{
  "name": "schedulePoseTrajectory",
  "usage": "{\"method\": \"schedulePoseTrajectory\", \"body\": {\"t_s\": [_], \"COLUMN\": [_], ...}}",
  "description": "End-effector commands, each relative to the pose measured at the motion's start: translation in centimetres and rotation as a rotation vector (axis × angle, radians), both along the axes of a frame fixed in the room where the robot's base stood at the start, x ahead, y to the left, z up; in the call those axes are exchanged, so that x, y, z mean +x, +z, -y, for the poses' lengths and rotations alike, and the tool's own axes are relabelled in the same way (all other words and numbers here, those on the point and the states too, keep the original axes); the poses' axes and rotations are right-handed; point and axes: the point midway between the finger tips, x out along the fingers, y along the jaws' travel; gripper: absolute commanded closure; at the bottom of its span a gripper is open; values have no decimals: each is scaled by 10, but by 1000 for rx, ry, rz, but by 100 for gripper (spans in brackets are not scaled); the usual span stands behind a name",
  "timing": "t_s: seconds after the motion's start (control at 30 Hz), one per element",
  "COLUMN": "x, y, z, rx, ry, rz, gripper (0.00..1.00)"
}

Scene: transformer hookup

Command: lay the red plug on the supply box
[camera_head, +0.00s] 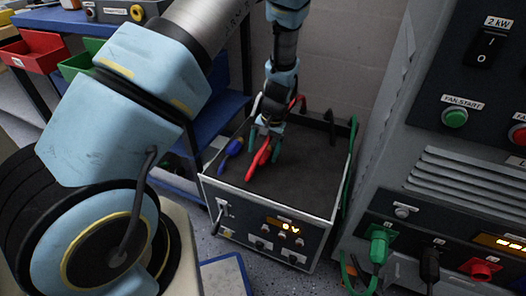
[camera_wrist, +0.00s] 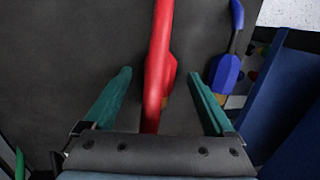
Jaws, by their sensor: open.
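The red plug (camera_head: 260,158) lies on the dark top of the supply box (camera_head: 238,192). In the wrist view the red plug (camera_wrist: 158,75) runs up between my fingers, with clear gaps on both sides. My gripper (camera_head: 264,140) is low over the box top with its green fingers open; they show apart in the wrist view (camera_wrist: 162,85). A blue plug (camera_head: 232,148) lies just left of the red one; in the wrist view the blue plug (camera_wrist: 224,72) is right of my right finger. The red plug's near end is hidden by my gripper body.
A large grey machine (camera_head: 440,165) with switches and plugged green, black and red connectors stands close at the right. A green cable (camera_head: 348,165) hangs at the box's right edge. A blue shelf and a bench with red and green bins (camera_head: 38,50) are at the left.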

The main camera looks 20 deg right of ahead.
Motion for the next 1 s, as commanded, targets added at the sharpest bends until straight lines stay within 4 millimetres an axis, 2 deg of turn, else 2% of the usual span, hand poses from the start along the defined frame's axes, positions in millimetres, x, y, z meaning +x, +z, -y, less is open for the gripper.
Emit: {"method": "schedulePoseTrajectory", "body": {"t_s": [0.3,0.5,0.7,1.0], "x": [-4,-6,-7,-7], "y": [60,89,99,99], "z": [12,17,18,18], "rx": [-3,-1,-1,0], "ry": [-3,-1,0,0], "rz": [3,1,1,0], "gripper": [11,11,11,11]}}
